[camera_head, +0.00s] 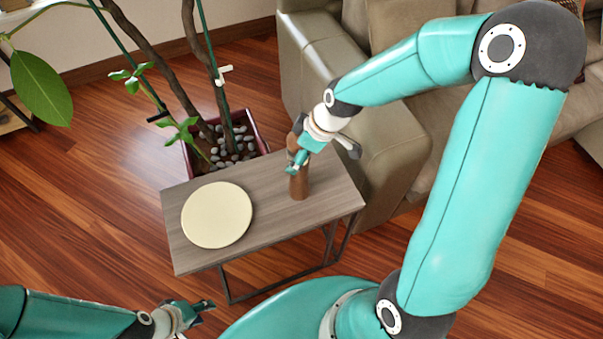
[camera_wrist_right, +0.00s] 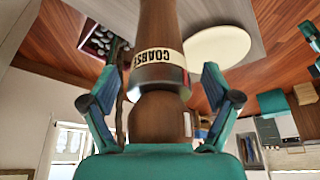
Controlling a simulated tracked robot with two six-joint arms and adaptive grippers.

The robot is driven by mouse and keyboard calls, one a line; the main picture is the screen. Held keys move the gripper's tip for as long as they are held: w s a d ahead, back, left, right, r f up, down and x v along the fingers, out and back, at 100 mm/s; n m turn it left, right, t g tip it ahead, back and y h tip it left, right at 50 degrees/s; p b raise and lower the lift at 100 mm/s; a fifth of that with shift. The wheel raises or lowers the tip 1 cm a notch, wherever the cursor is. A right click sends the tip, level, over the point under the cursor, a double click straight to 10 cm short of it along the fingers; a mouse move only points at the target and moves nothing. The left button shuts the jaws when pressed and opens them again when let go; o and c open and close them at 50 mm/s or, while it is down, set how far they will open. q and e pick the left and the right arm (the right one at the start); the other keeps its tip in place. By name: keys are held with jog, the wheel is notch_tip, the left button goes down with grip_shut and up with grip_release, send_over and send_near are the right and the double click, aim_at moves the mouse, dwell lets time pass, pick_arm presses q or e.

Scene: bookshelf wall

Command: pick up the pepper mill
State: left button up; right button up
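The pepper mill (camera_head: 300,184) is brown wood and stands upright on the small side table (camera_head: 270,228). In the right wrist view the mill (camera_wrist_right: 158,120) fills the middle, with a pale band lettered "COARSE" and a metal ring. My right gripper (camera_head: 300,158) is at the mill's upper part. In the wrist view its two fingers stand on either side of the mill, open, with gaps between them and the wood. In the head view this gripper hides part of the mill. My left gripper (camera_head: 200,310) is low at the bottom left, open and empty, away from the table.
A round cream plate (camera_head: 217,215) lies on the table's left part. A potted plant with pebbles (camera_head: 232,145) stands behind the table, its stems rising at the left. A beige sofa (camera_head: 370,150) is close on the right. Wooden floor is clear at the left.

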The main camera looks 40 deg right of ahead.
grip_shut()
jog(key=shift+w+r, duration=0.1)
jog(key=shift+r, duration=0.1)
dwell(0.3)
